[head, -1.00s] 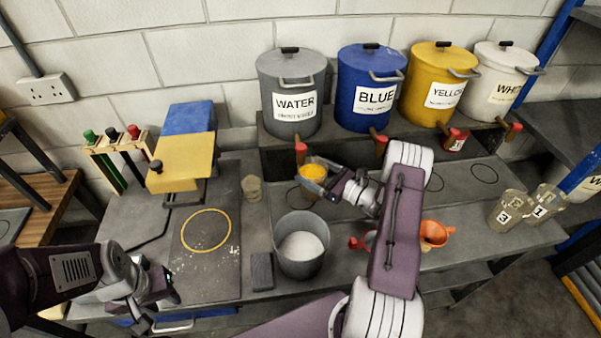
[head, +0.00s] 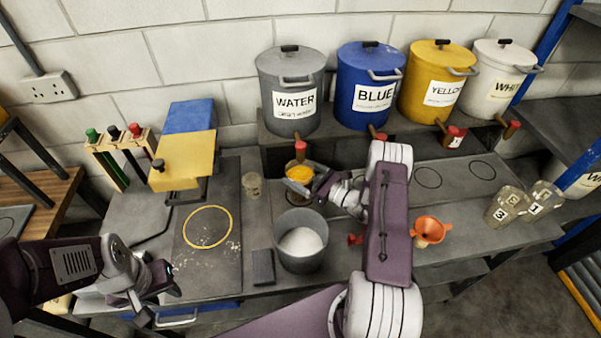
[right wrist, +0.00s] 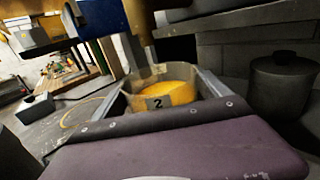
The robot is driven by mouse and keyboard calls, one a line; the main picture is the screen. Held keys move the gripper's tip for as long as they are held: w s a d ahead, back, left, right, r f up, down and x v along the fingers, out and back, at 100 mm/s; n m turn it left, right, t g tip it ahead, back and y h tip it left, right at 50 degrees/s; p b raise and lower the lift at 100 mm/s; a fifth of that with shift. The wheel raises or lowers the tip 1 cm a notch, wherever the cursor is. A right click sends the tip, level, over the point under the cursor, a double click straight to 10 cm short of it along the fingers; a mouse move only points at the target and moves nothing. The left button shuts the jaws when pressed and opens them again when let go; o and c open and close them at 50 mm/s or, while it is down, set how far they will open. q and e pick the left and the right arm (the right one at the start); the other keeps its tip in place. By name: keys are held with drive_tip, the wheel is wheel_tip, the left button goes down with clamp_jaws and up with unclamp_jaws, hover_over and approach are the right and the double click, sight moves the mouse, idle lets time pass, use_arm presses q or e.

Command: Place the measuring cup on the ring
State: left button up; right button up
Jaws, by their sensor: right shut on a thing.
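The measuring cup (head: 300,186), clear with yellow contents, is in front of the water drum's tap in the head view. My right gripper (head: 299,187) is shut on it. In the right wrist view the cup (right wrist: 168,100) sits between the two fingers, upright or nearly so, with a "2" label. Whether its base touches the bench is hidden. The yellow ring (head: 230,226) is on the dark board at the left of the bench, empty, with pale specks near it. My left gripper (head: 156,302) is at the front left, empty, its fingers apart.
A grey bucket (head: 301,262) of white powder stands in front of the cup. A yellow and blue box (head: 184,160) is behind the ring.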

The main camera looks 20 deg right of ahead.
drive_tip(key=o, duration=1.9)
drive_tip(key=shift+s, duration=0.1)
drive_tip(key=b+v, duration=0.3)
drive_tip(key=v, duration=0.9)
drive_tip(key=shift+r, duration=0.1)
